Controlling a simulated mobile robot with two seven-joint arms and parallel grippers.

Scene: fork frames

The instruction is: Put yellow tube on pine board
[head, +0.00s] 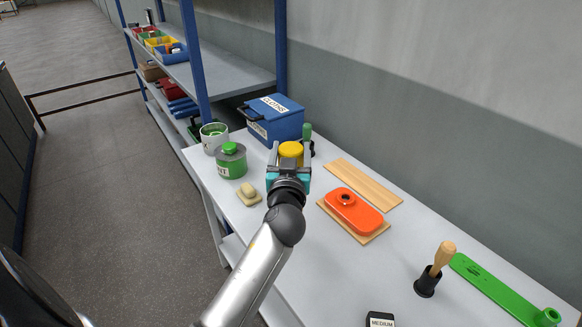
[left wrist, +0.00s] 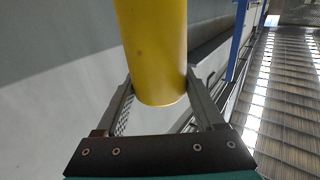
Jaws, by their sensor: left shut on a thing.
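The yellow tube (head: 290,149) is held in my left gripper (head: 289,163), above the far part of the white table. In the left wrist view the yellow tube (left wrist: 152,45) stands between the two fingers of the left gripper (left wrist: 160,88), which are shut on it. A bare, pale pine-coloured board (head: 363,184) lies flat along the wall side, to the right of the gripper. A second wooden board (head: 372,238) lies nearer, with an orange lidded object (head: 353,212) on it. My right gripper is not in view.
A wooden-handled tool (head: 437,267) and green strip (head: 490,285) are at right.

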